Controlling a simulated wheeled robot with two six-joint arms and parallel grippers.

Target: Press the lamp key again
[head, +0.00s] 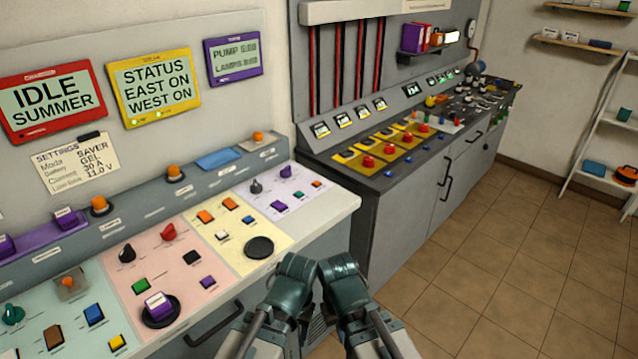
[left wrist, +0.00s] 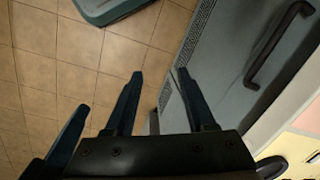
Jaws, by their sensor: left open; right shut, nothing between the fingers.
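A console (head: 335,207) on the left carries coloured panels with keys. The lamp key cannot be picked out, as the key labels are too small to read. The candidates include a white key (head: 222,235), a black key (head: 192,257) and a purple key (head: 279,207). A purple display (head: 234,61) shows a pump line and a lamps line, with blurred end words. My left gripper (head: 296,264) is in front of the console's edge, touching no key; its open fingers (left wrist: 160,75) show empty in the left wrist view. My right gripper (head: 338,264) is shut and empty beside it.
A red display (head: 51,102) reads IDLE SUMMER; a yellow one (head: 154,87) reads STATUS EAST ON WEST ON. A settings note (head: 75,164) hangs below. A second console (head: 405,167) with red buttons stands behind. Tiled floor (head: 470,250) is free at the right; a shelf rack (head: 605,140) stands there.

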